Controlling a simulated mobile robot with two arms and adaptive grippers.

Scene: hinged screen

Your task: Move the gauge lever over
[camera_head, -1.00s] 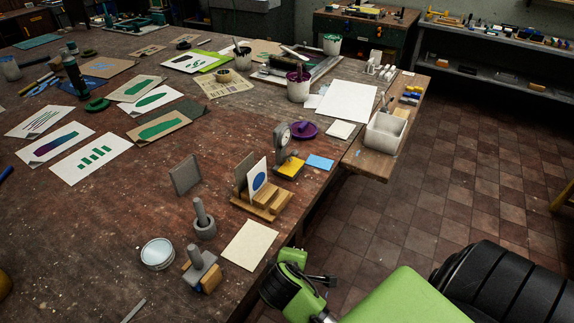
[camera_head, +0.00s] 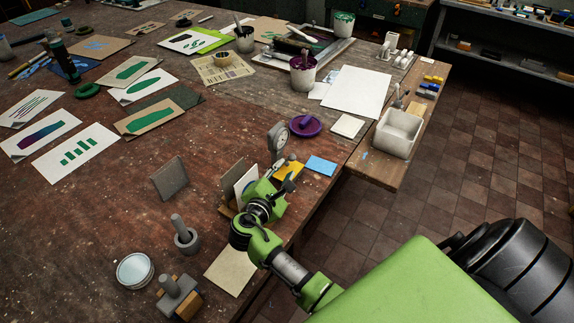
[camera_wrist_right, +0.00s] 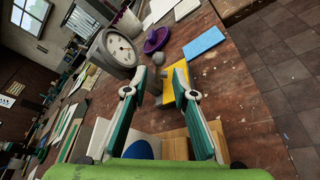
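The gauge (camera_head: 277,139) has a round white dial in a grey housing and stands upright near the table's right edge. A grey ball knob (camera_wrist_right: 158,58), apparently the lever's end, is just beyond my fingertips. My right gripper (camera_wrist_right: 160,72) is open, fingers on either side of the line to the knob; I see no contact. In the head view my right gripper (camera_head: 288,174) is close to the gauge's front and partly hides its base. My left gripper is not in view.
A wooden stand with a white card (camera_head: 245,183) is under and beside my right wrist. A blue card (camera_head: 321,166) and purple dish (camera_head: 305,126) lie near the gauge. A grey plate (camera_head: 169,178) and mortar (camera_head: 187,241) stand left. Bare tabletop lies left of the gauge.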

